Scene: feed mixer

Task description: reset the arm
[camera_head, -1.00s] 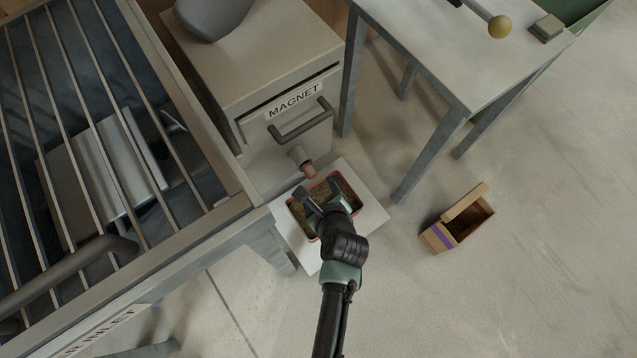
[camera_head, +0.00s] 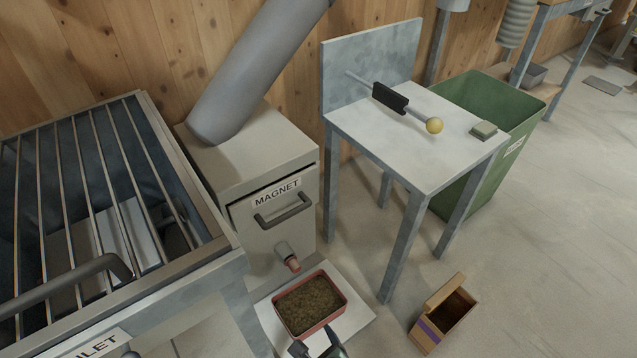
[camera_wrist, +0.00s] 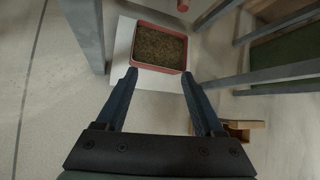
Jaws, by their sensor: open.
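My gripper (camera_head: 318,345) shows only in part at the bottom edge of the head view. In the wrist view my gripper (camera_wrist: 160,75) has its two fingers wide apart with nothing between them. A red tray (camera_head: 278,318) filled with brown-green feed sits on a white board (camera_head: 362,317) on the floor, below the spout of the magnet box. The tray also shows beyond my fingertips in the wrist view (camera_wrist: 184,53). My gripper is apart from the tray, on its near side. Most of my arm is out of view.
The magnet box (camera_head: 265,170) stands behind the tray, with a barred hopper (camera_head: 190,260) at left. A metal table (camera_head: 440,165) with a yellow-knobbed lever (camera_head: 434,125) stands at right, by a green bin (camera_head: 520,110). An open cardboard box (camera_head: 428,335) is on the floor; the floor further right is clear.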

